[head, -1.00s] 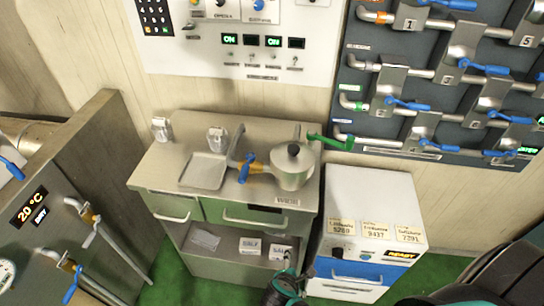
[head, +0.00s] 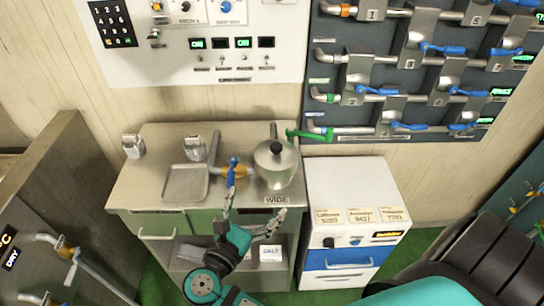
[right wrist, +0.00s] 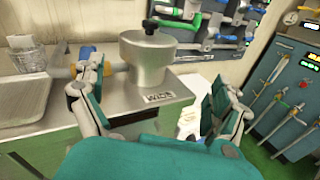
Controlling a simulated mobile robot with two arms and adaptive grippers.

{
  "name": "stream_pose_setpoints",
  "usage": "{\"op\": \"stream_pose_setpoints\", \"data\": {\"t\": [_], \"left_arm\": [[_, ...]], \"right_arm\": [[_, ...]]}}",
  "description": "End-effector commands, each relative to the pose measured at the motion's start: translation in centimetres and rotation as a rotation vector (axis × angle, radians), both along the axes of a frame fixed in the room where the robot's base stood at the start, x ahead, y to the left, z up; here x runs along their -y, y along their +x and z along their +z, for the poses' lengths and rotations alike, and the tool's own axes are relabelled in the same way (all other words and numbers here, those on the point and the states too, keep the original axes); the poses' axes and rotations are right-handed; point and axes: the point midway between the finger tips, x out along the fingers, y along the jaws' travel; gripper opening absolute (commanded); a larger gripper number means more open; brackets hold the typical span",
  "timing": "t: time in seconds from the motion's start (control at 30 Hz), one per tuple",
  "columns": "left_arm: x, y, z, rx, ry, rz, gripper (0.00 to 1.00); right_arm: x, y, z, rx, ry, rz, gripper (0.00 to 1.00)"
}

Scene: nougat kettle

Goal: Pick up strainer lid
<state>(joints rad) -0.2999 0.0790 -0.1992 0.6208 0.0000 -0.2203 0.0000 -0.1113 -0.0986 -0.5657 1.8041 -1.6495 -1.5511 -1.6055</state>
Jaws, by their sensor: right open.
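A steel pot (head: 273,172) stands at the right of the steel counter. Its lid (head: 272,155) has a black knob (head: 275,147) on top and appears seated. In the right wrist view the pot (right wrist: 150,65) stands ahead, with the knob (right wrist: 150,26) above it. I cannot tell whether this lid is the strainer lid. My right gripper (head: 257,198) is open and empty at the counter's front edge, just in front of the pot. In the right wrist view its fingers (right wrist: 157,80) spread wide on either side of the pot. My left gripper is not in view.
A blue-handled valve with an orange collar (head: 234,172) sits left of the pot. A green handle (head: 304,134) is close on its right. A square tray (head: 185,183) and two small metal containers (head: 195,148) (head: 133,146) are further left. A white cabinet (head: 350,195) stands right.

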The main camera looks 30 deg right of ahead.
Motion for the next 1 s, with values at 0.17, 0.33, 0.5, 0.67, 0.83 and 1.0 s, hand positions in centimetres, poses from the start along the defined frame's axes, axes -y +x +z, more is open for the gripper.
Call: {"op": "stream_pose_setpoints", "data": {"t": [0.17,0.33,0.5,0.67,0.83,1.0], "left_arm": [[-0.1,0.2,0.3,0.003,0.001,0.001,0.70],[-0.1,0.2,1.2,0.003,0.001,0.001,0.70],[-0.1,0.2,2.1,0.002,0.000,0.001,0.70],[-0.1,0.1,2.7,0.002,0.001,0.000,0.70],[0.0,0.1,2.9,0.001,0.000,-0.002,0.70],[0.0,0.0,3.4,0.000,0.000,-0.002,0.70]], "right_arm": [[0.2,0.4,1.9,-0.013,-0.087,-0.011,1.00],[3.0,2.1,2.2,-0.012,-0.088,-0.011,1.00],[6.3,4.1,2.2,-0.012,-0.086,-0.011,1.00],[8.7,5.6,2.1,-0.013,-0.084,-0.010,1.00],[9.9,6.3,1.8,-0.013,-0.081,-0.009,1.00],[10.6,6.9,2.2,-0.012,-0.083,-0.009,1.00]]}}
